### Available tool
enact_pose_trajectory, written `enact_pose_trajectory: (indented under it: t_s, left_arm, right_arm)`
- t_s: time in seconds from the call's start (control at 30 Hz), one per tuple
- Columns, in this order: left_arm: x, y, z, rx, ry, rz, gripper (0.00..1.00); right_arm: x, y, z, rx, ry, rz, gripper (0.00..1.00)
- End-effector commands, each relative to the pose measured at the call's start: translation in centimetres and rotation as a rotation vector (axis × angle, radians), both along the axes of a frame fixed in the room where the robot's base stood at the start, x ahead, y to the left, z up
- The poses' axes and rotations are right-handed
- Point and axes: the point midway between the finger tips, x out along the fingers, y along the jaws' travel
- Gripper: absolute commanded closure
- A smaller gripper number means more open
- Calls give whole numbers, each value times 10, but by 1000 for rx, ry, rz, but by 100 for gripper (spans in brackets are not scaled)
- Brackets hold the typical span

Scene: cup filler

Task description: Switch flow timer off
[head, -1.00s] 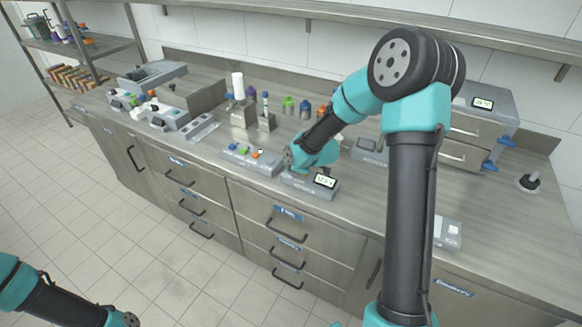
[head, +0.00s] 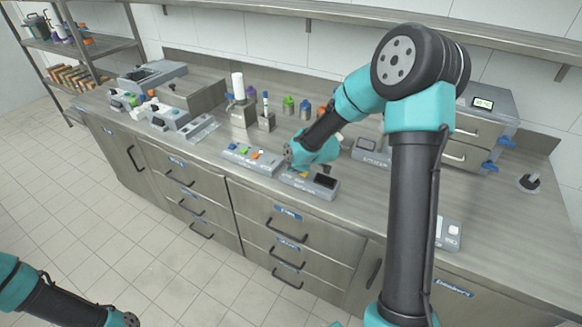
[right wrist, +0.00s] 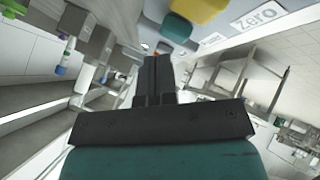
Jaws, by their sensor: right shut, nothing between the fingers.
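The device I take to be the flow timer is a low grey box (head: 318,192) at the counter's front edge in the head view. In the right wrist view a yellow button (right wrist: 196,10) and a teal button (right wrist: 176,28) show close by, beside a label reading "Zero" (right wrist: 257,16). My right gripper (right wrist: 152,62) is shut and empty, close to these buttons; whether it touches one is unclear.
A grey box with coloured buttons (head: 236,152) stands just left of the timer. Another grey device (head: 370,151) stands behind it to the right. Bottles (head: 288,105) stand at the back. Drawers with handles (head: 290,238) lie below the counter edge.

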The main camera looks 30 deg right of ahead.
Motion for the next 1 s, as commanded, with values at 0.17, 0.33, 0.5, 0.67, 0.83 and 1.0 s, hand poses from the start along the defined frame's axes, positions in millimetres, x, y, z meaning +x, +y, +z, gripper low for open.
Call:
enact_pose_trajectory:
  t_s: [0.17, 0.33, 0.5, 0.67, 0.83, 1.0]
  left_arm:
    - [0, 0, 0, 0, 0, 0, 57]
    - [0, 0, 0, 0, 0, 0, 57]
    - [0, 0, 0, 0, 0, 0, 57]
    - [0, 0, 0, 0, 0, 0, 57]
    - [0, 0, 0, 0, 0, 0, 57]
    - [0, 0, 0, 0, 0, 0, 57]
  right_arm:
    - [0, 0, 2, 0, -1, -1, 100]
    - [1, 0, 13, -1, -2, 0, 100]
    - [0, 0, 26, 0, -2, 1, 100]
    - [0, 0, 38, -1, -1, 0, 100]
    - [0, 0, 52, 0, -2, -1, 100]
    - [0, 0, 60, 0, -2, 1, 100]
